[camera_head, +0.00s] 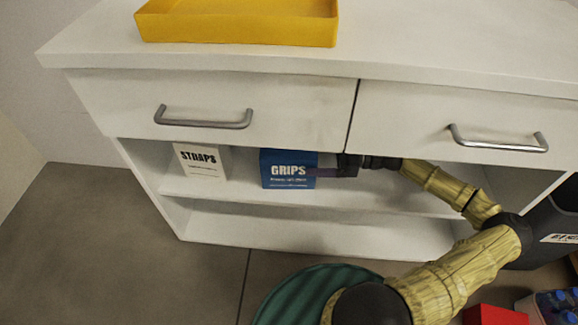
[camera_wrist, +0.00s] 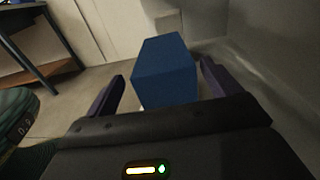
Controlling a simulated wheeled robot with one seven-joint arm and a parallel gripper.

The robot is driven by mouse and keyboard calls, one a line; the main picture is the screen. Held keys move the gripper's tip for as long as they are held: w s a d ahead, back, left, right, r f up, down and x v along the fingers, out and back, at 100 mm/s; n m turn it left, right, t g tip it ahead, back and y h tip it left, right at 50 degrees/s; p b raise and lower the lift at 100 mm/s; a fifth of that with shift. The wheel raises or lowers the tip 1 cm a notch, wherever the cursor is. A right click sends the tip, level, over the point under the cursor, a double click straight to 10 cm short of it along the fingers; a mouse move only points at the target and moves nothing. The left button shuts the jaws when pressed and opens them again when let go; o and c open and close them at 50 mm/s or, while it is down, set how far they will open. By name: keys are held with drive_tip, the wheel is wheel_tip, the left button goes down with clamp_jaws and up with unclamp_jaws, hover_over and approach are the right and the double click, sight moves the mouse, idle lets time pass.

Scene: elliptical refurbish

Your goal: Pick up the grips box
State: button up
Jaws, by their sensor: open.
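The grips box (camera_head: 288,169) is a blue box with white "GRIPS" lettering, standing on the open shelf under the drawers in the head view. My gripper (camera_head: 322,172) reaches in from the right, level with the box. In the wrist view the blue box (camera_wrist: 164,74) stands between the two dark fingers of my gripper (camera_wrist: 160,88). The fingers are open, one on each side, with visible gaps to the box. The box's lower near part is partly hidden by my gripper's body.
A white "STRAPS" box (camera_head: 200,160) stands left of the grips box on the shelf (camera_head: 235,194). Two drawers with metal handles (camera_head: 204,118) are above. A yellow tray (camera_head: 238,32) sits on the cabinet top. A dark bin (camera_head: 548,232) stands at the right.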

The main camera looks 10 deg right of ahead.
sight(298, 154)
drive_tip(key=b+x, duration=0.2)
drive_tip(key=x, duration=0.1)
drive_tip(key=b+x, duration=0.1)
drive_tip(key=shift+w+a+f+b, duration=0.2)
drive_tip(key=shift+w+f+b, duration=0.05)
drive_tip(key=shift+f+b, duration=0.05)
drive_tip(key=shift+w+a+r, duration=0.1)
drive_tip(key=shift+a+r, duration=0.1)
drive_tip(key=shift+a, duration=0.1)
drive_tip(key=c, duration=1.2)
